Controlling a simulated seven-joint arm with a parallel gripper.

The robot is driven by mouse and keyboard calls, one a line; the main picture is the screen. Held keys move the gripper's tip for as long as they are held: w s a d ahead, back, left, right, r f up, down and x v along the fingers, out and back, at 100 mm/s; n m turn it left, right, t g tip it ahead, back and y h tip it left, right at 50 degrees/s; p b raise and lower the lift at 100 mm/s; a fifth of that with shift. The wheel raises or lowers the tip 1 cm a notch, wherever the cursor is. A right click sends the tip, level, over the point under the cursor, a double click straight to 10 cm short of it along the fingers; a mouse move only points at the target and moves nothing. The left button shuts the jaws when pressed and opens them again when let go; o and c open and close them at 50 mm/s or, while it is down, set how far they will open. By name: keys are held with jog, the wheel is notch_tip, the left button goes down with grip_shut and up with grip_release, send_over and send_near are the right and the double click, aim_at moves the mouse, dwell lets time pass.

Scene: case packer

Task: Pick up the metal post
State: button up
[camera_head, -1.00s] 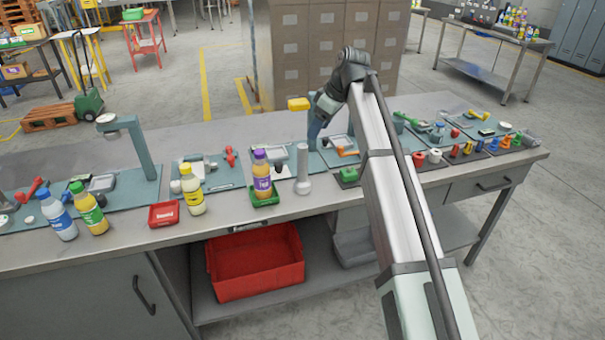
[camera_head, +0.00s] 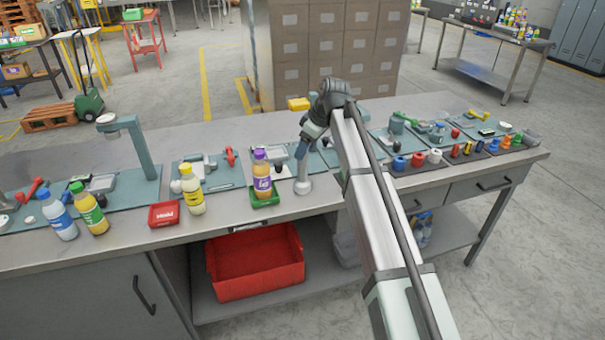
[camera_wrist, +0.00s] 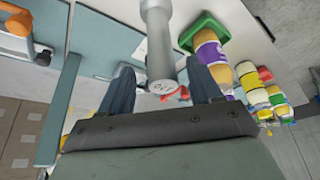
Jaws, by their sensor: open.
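The metal post (camera_head: 303,182) is a grey upright cylinder on a wider base, standing on the workbench just right of the purple-capped bottle. In the wrist view the post (camera_wrist: 158,45) runs down from the top edge, with its round marked end between the fingers. My gripper (camera_wrist: 160,82) is open, with one dark blue finger on each side of the post's end. I see no clear contact with it. In the head view my gripper (camera_head: 301,152) is at the top of the post and hides part of it.
The purple-capped bottle (camera_head: 262,178) stands in a green tray (camera_head: 268,200) close beside the post. A yellow bottle (camera_head: 192,190) and a red box (camera_head: 164,214) are farther left. Mats with several small parts lie to the right. A red bin (camera_head: 255,270) sits on the lower shelf.

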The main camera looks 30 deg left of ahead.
aim_at(303, 169)
jog(key=x, duration=0.4)
jog(key=shift+s+a+f, duration=0.1)
jog(key=shift+a+f, duration=0.05)
jog(key=shift+a, duration=0.05)
grip_shut()
dwell(0.4)
